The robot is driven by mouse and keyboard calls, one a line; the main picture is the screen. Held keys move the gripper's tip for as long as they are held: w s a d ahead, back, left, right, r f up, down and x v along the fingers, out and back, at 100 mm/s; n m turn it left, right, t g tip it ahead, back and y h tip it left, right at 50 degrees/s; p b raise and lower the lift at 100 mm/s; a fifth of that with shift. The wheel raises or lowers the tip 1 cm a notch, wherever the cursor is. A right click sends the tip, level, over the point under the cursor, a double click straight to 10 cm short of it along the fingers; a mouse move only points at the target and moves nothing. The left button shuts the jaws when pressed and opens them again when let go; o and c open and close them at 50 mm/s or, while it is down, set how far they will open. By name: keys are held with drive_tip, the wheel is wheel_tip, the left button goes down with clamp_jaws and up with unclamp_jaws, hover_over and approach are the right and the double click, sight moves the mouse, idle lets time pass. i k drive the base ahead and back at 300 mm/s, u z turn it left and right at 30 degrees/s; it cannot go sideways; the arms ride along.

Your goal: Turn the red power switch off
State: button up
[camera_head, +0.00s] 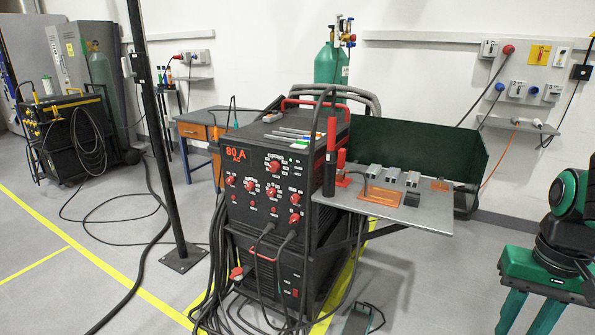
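The black welding power source (265,195) stands in the middle, its front panel facing me and carrying several red knobs and a red "80 A" readout (238,154). One red knob (295,218) sits at the panel's lower right, and a small red part (295,292) shows low on the unit below. Which of these is the power switch, and its position, I cannot tell. My green gripper (525,320) is at the bottom right, well away from the panel. Its two fingers are apart and nothing shows between them; their tips run to the frame's lower edge.
A side shelf (430,215) with metal blocks juts from the machine toward my arm. A dark green screen (420,125) stands behind it. Cables (210,285) hang at the machine's front left. A black post (165,170) stands left. Floor between shelf and gripper is mostly clear.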

sight(295, 218)
drive_tip(key=z, duration=0.05)
drive_tip(key=k, duration=1.1)
drive_tip(key=u, duration=0.6)
drive_tip(key=i, duration=1.3)
drive_tip(key=u, duration=0.05)
